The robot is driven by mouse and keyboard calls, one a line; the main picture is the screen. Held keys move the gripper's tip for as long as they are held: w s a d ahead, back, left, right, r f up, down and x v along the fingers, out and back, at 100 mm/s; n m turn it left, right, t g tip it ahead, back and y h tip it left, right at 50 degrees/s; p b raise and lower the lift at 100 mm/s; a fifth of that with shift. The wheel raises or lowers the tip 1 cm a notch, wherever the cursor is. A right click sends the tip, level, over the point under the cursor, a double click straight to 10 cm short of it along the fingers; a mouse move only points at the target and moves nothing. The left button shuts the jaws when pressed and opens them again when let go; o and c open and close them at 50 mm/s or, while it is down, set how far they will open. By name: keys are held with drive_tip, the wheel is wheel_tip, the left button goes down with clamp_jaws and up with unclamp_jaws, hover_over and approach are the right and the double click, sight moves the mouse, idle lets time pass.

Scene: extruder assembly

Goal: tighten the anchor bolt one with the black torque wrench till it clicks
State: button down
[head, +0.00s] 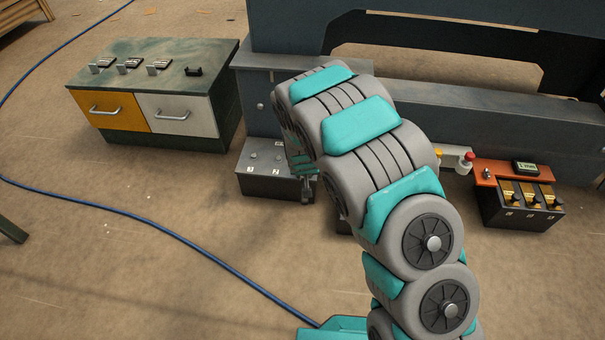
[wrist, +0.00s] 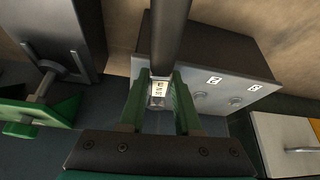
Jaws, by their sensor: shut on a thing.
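My gripper (wrist: 160,95) has its two green fingers closed around the near end of a dark cylindrical shaft (wrist: 171,35), which looks like the black torque wrench's handle. The shaft runs up out of the wrist view, so its far end is hidden. In the head view my gripper (head: 304,168) is small and partly behind my arm, beside a dark box with small white labels (head: 262,183). That box also shows in the wrist view (wrist: 185,45), just beyond the fingers. I cannot make out anchor bolt one in either view.
A dark machine frame (head: 480,112) stands behind my arm. A cabinet with yellow and white drawers (head: 172,113) is at left, with metal pieces on top. A black-and-orange unit with a small display (head: 512,190) is at right. A blue cable (head: 150,222) crosses the open floor.

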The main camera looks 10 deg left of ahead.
drive_tip(key=shift+w+t+b, duration=0.1)
drive_tip(key=shift+t+b, duration=0.25)
drive_tip(key=shift+t, duration=0.05)
drive_tip(key=shift+w+r+t, duration=0.15)
drive_tip(key=shift+t, duration=0.15)
drive_tip(key=c, duration=1)
unclamp_jaws()
drive_tip(key=o, duration=0.5)
drive_tip(key=shift+s+f, duration=0.2)
drive_tip(key=shift+r, duration=0.1)
